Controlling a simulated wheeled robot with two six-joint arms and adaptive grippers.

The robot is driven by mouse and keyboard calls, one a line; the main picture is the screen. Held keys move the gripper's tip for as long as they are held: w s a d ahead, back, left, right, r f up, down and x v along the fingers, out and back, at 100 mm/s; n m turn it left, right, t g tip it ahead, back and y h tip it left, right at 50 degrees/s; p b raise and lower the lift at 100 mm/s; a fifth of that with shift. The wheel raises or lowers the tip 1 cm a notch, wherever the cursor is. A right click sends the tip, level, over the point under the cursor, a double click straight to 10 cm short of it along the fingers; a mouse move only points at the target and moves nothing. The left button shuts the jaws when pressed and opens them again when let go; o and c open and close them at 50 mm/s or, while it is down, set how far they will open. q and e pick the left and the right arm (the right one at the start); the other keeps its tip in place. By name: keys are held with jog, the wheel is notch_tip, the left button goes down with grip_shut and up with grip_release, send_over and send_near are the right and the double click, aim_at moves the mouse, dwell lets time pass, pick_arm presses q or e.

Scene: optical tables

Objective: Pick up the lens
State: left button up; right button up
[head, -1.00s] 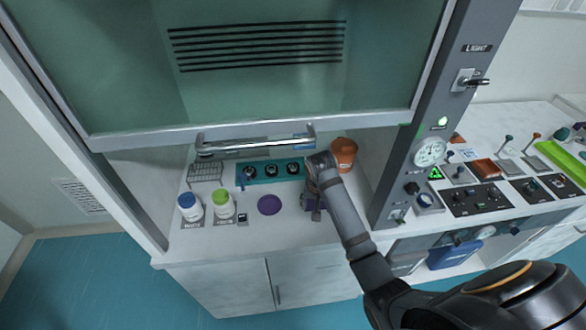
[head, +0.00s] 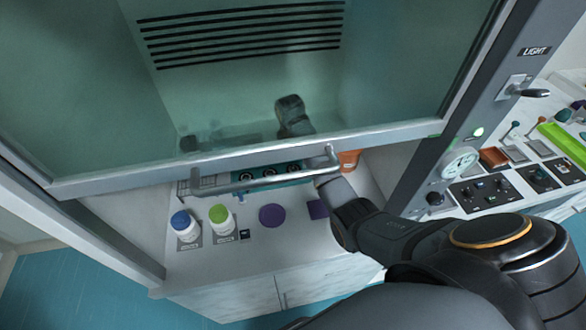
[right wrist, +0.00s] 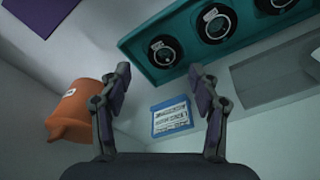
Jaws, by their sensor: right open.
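A teal holder (head: 304,180) with three round, black-rimmed lenses stands on the hood counter, partly hidden by the sash handle. In the right wrist view, the holder (right wrist: 148,72) crosses the top. One lens (right wrist: 163,50) with a small white tag sits just beyond the fingertips; a second (right wrist: 215,24) and a third are to its right. My right gripper (right wrist: 160,76) is open and empty, its fingers apart below the holder in the picture. In the head view, my right gripper (head: 190,143) is blurred behind the sash glass. My left gripper is not in view.
The glass sash with its handle (head: 240,182) hangs over my right arm. An orange beaker (right wrist: 70,112) and a blue-and-white label (right wrist: 172,116) are near the gripper. Blue-lidded (head: 184,227) and green-lidded (head: 221,219) bottles and a purple disc (head: 272,216) stand in front.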

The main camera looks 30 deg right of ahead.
aim_at(294, 169)
jog(key=shift+w+d+f, duration=0.1)
jog(key=shift+w+f, duration=0.1)
jog(key=shift+f, duration=0.4)
jog(key=shift+w+f, duration=0.2)
jog(key=shift+f, duration=0.4)
jog(key=shift+w+d+f+p, duration=0.15)
jog(key=shift+w+f+p, duration=0.1)
jog(key=shift+f+p, duration=0.35)
jog(key=f, duration=0.3)
jog(key=shift+w+d+f, duration=0.25)
jog(key=shift+w+f, duration=0.05)
jog(key=shift+f, duration=0.25)
jog(key=c, duration=0.5)
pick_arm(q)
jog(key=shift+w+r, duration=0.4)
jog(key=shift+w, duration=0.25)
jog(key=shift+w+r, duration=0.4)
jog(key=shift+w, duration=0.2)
pick_arm(e)
jog(key=c, duration=0.4)
jog(key=shift+r, duration=0.15)
jog(key=shift+c, duration=0.2)
